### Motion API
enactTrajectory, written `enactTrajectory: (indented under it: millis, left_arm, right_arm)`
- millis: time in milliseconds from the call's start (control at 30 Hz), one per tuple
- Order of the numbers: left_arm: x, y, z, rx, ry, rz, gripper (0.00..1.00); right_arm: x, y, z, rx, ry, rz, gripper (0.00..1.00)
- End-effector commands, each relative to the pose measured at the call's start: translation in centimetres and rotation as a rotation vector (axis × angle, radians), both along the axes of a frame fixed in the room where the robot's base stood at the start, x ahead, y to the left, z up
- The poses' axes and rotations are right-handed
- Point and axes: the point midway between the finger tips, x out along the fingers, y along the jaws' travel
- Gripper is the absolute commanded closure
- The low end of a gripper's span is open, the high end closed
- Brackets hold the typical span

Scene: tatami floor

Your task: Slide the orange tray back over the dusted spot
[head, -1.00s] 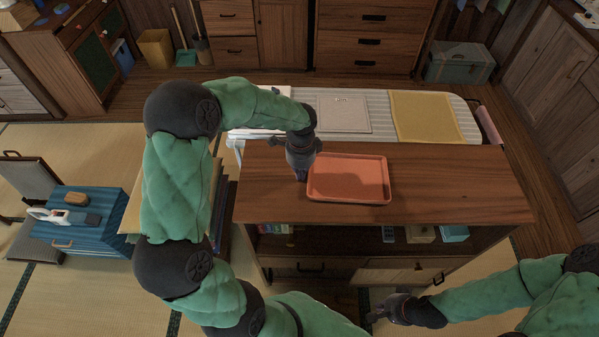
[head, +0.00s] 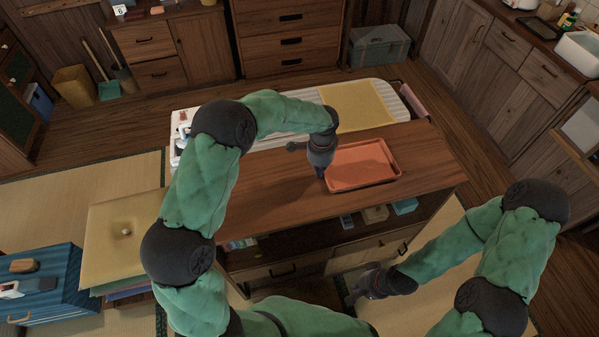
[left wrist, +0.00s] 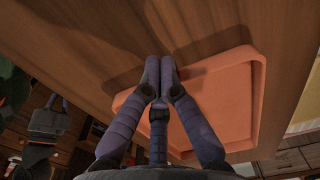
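The orange tray (head: 362,165) lies flat on the wooden top of a low cabinet, right of its middle. It also shows in the left wrist view (left wrist: 225,100). My left gripper (head: 320,174) is low at the tray's left edge, pointing down. In the left wrist view its fingertips (left wrist: 159,68) are together with nothing seen between them, beside the tray's rim. Whether they touch the rim is hard to tell. My right gripper (head: 358,286) hangs in front of the cabinet, away from the tray, fingers apart and empty. I cannot make out a dusted spot.
The cabinet top (head: 265,195) is bare to the left of the tray, with some free wood to the right. A striped padded board with a yellow cloth (head: 355,106) lies behind it. Small items sit on the shelf below. A stack with a tan top (head: 125,235) stands at left.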

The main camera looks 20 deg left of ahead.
Motion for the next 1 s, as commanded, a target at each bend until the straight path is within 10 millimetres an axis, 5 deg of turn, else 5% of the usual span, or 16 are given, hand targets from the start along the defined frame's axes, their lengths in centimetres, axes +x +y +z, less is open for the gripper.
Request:
enactTrajectory:
  millis: [400, 1000]
  left_arm:
    - [3.4, -5.5, 0.0, 0.0, 0.0, 0.001, 1.0]
    - [3.3, -5.4, 0.0, 0.0, 0.0, 0.001, 1.0]
  right_arm:
    - [0.0, 0.0, 0.9, 0.0, 0.0, 0.0, 1.0]
    - [0.0, 0.0, 1.0, 0.0, 0.0, 0.0, 1.0]
